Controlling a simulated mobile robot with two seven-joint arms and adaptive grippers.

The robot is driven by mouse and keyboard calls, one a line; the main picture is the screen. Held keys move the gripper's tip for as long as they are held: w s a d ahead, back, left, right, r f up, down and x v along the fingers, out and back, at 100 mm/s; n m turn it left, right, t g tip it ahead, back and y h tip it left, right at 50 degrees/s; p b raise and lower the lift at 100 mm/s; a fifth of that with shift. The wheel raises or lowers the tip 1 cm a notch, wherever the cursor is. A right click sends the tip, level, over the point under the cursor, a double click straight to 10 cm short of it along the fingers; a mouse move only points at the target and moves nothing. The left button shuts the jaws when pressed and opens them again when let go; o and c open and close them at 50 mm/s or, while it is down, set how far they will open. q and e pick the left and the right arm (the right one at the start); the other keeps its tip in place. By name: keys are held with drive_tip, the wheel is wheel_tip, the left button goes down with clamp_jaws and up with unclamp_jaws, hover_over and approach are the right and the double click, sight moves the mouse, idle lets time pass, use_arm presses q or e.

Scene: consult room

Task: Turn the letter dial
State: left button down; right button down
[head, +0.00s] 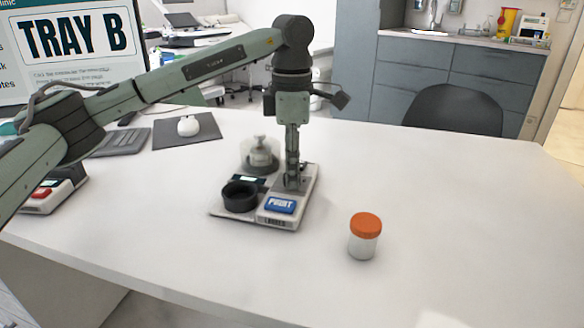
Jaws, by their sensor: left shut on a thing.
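A white device (292,219) stands on the table with a blue PRINT button (281,205) at its front. My left gripper (293,183) points straight down over the right rear of the device, behind the button. Its fingers are shut on a small part there, which I take to be the letter dial; the fingers hide most of it, and no letter on it can be read. The monitor (75,40) at the upper left reads "TRAY B". My right gripper is out of view.
A black round cup (240,197) sits left of the button, with a clear cylinder (259,156) behind it. An orange-lidded jar (365,237) stands to the right. A mouse (188,126) and keyboard (119,142) lie at back left. The table's right side is clear.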

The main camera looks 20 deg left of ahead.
use_arm(q)
drive_tip(key=c, duration=1.5)
unclamp_jaws()
drive_tip(key=shift+o, duration=0.2)
wheel_tip(320, 180, up, 12)
